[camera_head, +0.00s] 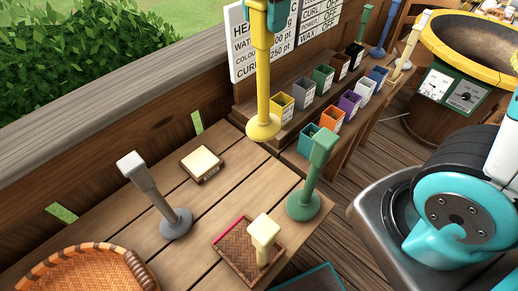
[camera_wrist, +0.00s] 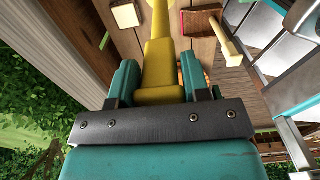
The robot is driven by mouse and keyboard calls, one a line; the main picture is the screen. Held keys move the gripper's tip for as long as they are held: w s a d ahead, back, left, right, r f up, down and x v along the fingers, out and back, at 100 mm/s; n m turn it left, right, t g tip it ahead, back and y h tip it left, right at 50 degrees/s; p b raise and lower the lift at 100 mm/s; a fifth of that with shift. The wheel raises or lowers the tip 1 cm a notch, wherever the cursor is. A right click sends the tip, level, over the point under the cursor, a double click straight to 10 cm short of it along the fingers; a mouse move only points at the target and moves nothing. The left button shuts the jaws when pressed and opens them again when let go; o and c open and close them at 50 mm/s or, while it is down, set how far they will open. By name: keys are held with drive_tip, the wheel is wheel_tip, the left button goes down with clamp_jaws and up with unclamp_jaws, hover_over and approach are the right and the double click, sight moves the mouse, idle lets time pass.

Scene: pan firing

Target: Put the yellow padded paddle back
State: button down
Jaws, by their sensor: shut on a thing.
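The yellow padded paddle (camera_head: 263,75) hangs upright in the head view, its round yellow foot (camera_head: 263,127) lowest. My gripper (camera_head: 270,6) is at the top edge of that view, shut on the upper end of the paddle. In the wrist view my gripper (camera_wrist: 160,88) has its teal fingers on both sides of the yellow paddle (camera_wrist: 158,55), whose shaft runs away from the camera. The foot appears over the table's far right edge, in front of the colored boxes. I cannot tell its exact height or whether it touches anything.
A grey paddle (camera_head: 155,196) and a green paddle (camera_head: 315,172) stand on the table (camera_head: 110,233). A cream-headed one (camera_head: 263,240) is at a woven tray (camera_head: 228,240). A cream pad (camera_head: 200,163) lies behind. Colored boxes (camera_head: 304,91) line the shelf; a yellow-rimmed pan (camera_head: 428,40) is right.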

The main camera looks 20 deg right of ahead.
sight(264, 106)
wheel_tip(264, 106, down, 20)
drive_tip(key=p, duration=0.3)
drive_tip(key=shift+r+p, duration=0.2)
drive_tip(key=shift+p, duration=0.1)
drive_tip(key=shift+f, duration=0.1)
drive_tip(key=c, duration=0.6)
unclamp_jaws()
